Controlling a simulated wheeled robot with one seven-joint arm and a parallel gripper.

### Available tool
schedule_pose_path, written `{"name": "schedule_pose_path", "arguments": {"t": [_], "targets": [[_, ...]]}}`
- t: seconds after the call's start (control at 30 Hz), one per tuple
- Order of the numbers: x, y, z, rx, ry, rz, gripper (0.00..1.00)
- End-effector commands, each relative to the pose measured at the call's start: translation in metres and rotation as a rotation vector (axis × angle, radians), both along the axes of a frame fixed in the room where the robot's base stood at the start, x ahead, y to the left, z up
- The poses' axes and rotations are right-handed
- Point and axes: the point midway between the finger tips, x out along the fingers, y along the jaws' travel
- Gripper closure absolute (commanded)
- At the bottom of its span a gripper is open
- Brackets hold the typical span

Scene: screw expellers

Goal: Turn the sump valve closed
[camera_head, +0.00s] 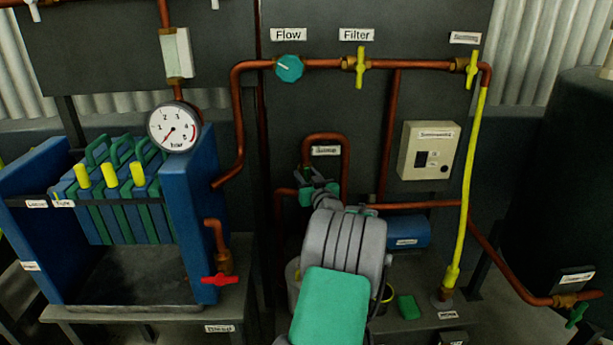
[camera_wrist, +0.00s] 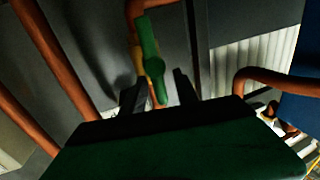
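The sump valve shows in the wrist view as a green lever handle (camera_wrist: 150,60) on a copper pipe with a brass body. The handle stands nearly upright in that picture, leaning slightly. My gripper (camera_wrist: 158,92) has its two dark fingers apart, one on each side of the handle's lower end, with gaps visible. In the head view my gripper (camera_head: 314,182) is at the copper pipe loop below a small label (camera_head: 325,151) that seems to read "Sump". There my arm and fingers hide most of the valve.
A blue filter press (camera_head: 190,215) with a gauge (camera_head: 174,127) stands left. A control box (camera_head: 429,150) is right of the loop.

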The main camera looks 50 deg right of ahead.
Motion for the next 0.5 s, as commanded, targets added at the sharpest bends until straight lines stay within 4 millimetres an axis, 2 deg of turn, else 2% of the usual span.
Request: {"name": "schedule_pose_path", "arguments": {"t": [0.2, 0.5], "targets": [[-0.0004, -0.0012, -0.0002, 0.0, 0.0, -0.002, 0.63], [-0.0014, -0.0017, -0.0002, 0.001, 0.001, -0.003, 0.88]]}}
